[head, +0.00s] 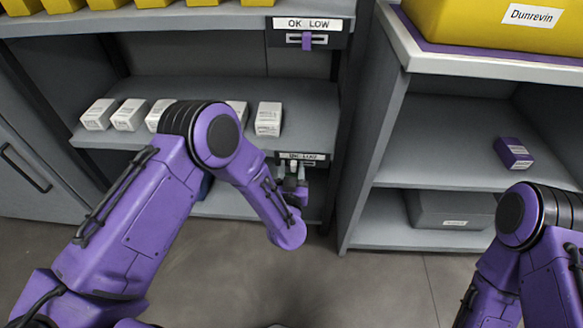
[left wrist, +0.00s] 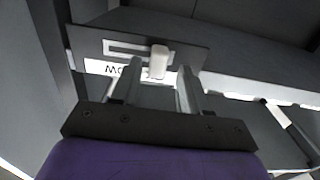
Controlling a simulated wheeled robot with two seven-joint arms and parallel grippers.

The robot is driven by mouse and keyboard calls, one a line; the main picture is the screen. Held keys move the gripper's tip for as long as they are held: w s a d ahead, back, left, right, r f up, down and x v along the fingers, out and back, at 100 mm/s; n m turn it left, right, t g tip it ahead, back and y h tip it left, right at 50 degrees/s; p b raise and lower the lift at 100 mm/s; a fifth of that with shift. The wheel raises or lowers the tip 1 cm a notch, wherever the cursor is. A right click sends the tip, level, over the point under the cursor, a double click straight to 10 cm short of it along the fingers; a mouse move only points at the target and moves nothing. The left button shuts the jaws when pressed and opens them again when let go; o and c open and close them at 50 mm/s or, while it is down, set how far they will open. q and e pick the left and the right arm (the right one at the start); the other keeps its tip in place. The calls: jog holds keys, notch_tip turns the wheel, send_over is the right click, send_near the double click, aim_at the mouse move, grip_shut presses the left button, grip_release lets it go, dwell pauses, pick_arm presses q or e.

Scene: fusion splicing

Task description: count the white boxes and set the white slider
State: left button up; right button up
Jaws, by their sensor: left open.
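Several white boxes (head: 268,118) stand in a row on the middle grey shelf in the head view; my left arm hides part of the row. The white slider (head: 293,167) sits in a slot below an "OK LOW" label (head: 302,156), partly hidden by my left gripper (head: 292,187). In the left wrist view the label is upside down and the white slider (left wrist: 158,61) stands toward the right end of its slot. My left gripper (left wrist: 160,70) is open, its fingertips on either side of the slider with visible gaps. My right gripper is out of view.
A purple slider (head: 307,41) sits under another "OK LOW" label on the upper shelf edge. The right-hand shelf unit holds a yellow bin (head: 480,30), a purple box (head: 513,153) and a grey bin (head: 450,209). The floor in front is clear.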

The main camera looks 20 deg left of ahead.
pick_arm(q)
jog(key=s+d+p, duration=0.2)
jog(key=s, duration=0.7)
jog(key=shift+s, duration=0.4)
